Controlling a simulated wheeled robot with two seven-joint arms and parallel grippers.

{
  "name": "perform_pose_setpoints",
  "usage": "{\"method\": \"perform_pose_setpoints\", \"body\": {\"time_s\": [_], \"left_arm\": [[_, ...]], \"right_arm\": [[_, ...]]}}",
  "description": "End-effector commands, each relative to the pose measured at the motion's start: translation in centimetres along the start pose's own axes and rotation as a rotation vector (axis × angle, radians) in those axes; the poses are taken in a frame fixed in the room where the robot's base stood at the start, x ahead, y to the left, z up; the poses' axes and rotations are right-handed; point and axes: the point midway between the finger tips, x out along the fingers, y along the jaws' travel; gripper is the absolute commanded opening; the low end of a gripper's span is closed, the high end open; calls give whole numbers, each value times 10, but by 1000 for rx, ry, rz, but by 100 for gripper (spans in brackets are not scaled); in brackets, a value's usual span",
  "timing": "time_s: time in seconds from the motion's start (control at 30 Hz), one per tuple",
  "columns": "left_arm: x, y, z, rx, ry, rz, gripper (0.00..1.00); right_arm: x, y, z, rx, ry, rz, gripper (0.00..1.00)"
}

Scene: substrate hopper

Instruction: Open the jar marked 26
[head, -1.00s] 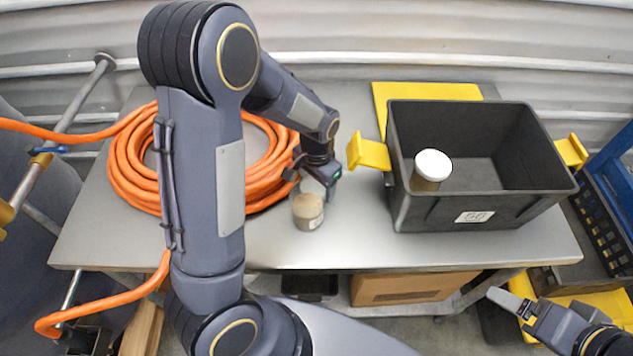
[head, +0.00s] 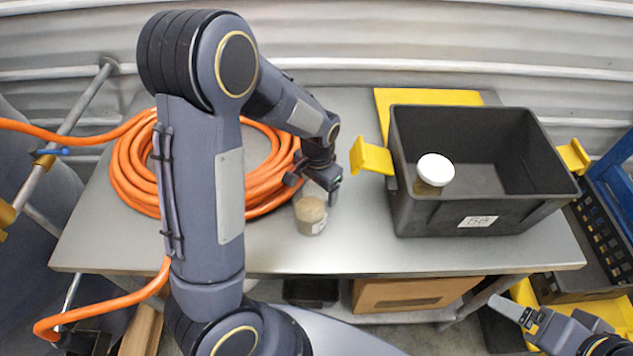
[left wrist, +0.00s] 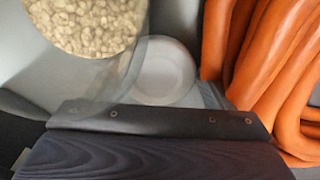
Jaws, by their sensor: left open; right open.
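A clear jar (head: 310,216) with beige granular contents stands on the table; its label is too small to read. Its contents show uncovered from above in the left wrist view (left wrist: 85,20), with no lid on top. A pale round disc (left wrist: 165,72), looking like a lid, lies beside it in that view. My left gripper (head: 318,189) is open, just behind the jar near the disc; I cannot tell whether it touches either. A white-lidded jar (head: 433,174) stands inside the black bin. My right gripper (head: 503,308) is open and empty, low at the right, off the table's front edge.
The black bin (head: 478,220) with yellow handles stands on the table (head: 345,255) at the right; its label is hard to read. An orange hose coil (head: 262,182) lies at the left. The table between jar and bin is clear. A cardboard box (head: 400,294) sits below.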

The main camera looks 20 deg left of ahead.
Motion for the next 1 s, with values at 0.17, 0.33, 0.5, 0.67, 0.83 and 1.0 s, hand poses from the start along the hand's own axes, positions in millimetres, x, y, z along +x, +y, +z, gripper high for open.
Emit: {"method": "perform_pose_setpoints", "body": {"time_s": [0.17, 0.33, 0.5, 0.67, 0.83, 1.0], "left_arm": [[-5, 7, 6, 2, -21, 11, 90], [-44, 6, 3, 5, -13, 7, 90], [-83, 5, 2, 6, -13, 7, 90], [-110, 4, 2, 7, -17, 5, 90], [-124, 4, 4, 1, -13, 11, 90], [-141, 5, 30, -65, 51, 83, 90]], "right_arm": [[-8, -3, -4, 0, 1, 0, 84], [-4, -2, -2, 0, 0, 0, 84], [-4, -2, -2, 0, 0, 0, 84], [-4, -2, -2, 0, 0, 0, 84], [-4, -2, -2, 0, 0, 0, 84], [-4, -2, -2, 0, 0, 0, 84]]}}
